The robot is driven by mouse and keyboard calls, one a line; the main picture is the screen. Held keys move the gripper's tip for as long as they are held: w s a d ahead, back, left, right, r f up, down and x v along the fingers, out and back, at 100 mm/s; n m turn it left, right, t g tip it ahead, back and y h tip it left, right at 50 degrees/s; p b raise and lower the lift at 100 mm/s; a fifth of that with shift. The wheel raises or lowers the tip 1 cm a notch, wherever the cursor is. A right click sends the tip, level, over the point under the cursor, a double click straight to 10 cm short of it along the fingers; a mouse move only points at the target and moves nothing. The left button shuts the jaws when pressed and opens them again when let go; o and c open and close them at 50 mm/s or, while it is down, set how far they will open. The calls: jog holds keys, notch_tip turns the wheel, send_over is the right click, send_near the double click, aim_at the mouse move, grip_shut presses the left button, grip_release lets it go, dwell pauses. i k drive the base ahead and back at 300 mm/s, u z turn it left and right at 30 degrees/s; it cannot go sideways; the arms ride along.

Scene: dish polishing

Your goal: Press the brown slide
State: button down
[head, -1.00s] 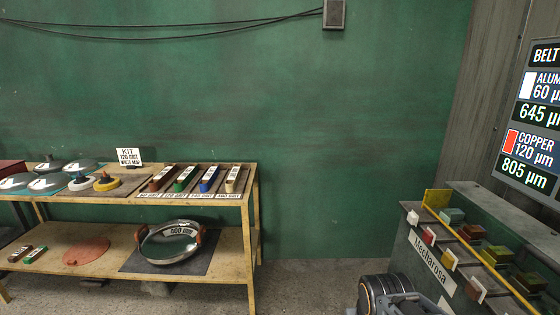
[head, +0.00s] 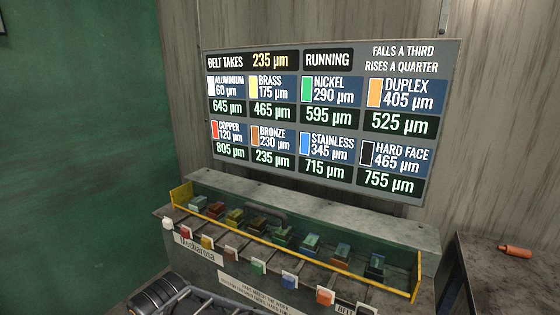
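The brown slide (head: 231,253) is a small block on the front of the grey machine (head: 340,220), fourth from the left in a slanting row. A yellow slide (head: 207,242) is to its left and a green slide (head: 259,267) to its right. Part of my arm shows at the bottom left, in front of the machine and apart from the brown slide. My gripper's fingertips are not in view.
A yellow rail (head: 290,250) runs along the machine behind the slides, with coloured blocks beyond it. The board (head: 330,120) reads "BELT TAKES 235 µm", "RUNNING"; Bronze shows 235 µm. A dark table (head: 515,275) holding an orange object stands at right.

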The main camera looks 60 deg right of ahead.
aim_at(231, 254)
jog(key=z, duration=1.7)
